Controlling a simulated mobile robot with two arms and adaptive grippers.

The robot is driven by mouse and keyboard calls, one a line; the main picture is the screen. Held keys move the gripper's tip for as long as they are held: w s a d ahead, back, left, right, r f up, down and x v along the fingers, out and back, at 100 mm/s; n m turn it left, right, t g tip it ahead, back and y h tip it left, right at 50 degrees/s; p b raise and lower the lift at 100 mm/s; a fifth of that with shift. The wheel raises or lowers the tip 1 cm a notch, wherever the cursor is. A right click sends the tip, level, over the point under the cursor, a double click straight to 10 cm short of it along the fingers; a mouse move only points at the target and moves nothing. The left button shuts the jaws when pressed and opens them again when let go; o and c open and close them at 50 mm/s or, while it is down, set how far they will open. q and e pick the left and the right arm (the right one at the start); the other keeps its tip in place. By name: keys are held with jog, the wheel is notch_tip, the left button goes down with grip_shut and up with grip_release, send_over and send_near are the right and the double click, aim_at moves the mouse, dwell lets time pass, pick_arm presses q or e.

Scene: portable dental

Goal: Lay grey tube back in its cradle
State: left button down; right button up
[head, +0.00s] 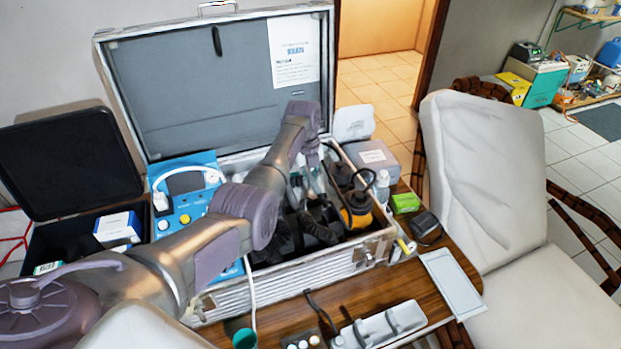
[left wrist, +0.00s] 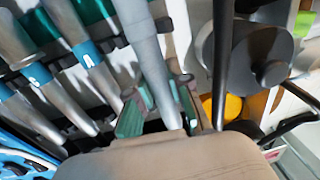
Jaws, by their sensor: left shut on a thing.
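The grey tube (left wrist: 146,45) runs down the middle of the left wrist view, between the green-padded fingers of my left gripper (left wrist: 160,108). The gripper is shut on it. In the head view my left arm reaches over the open metal case (head: 285,277), with the gripper (head: 313,165) pointing down into its back right part. The tube is hard to make out there. Several silver tubes with blue bands (left wrist: 85,52) lie in dark holders left of the grey tube in the wrist view. I cannot tell which cradle is the grey tube's. My right gripper is not in view.
A dark round part (left wrist: 262,55) and a black rod (left wrist: 223,60) stand close right of the held tube. The case lid (head: 215,85) is raised behind. A blue control unit (head: 185,185) and an orange-black item (head: 356,212) flank the arm. A white holder (head: 385,325) lies in front.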

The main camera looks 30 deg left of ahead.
pick_arm(q)
jog(key=shift+f, duration=0.45)
dwell(0.4)
jog(key=shift+f, duration=0.15)
jog(key=shift+f+b, duration=0.4)
jog(key=shift+f, duration=0.15)
jog(key=shift+f, duration=0.1)
dwell(0.4)
jog(key=c, duration=1)
grip_release()
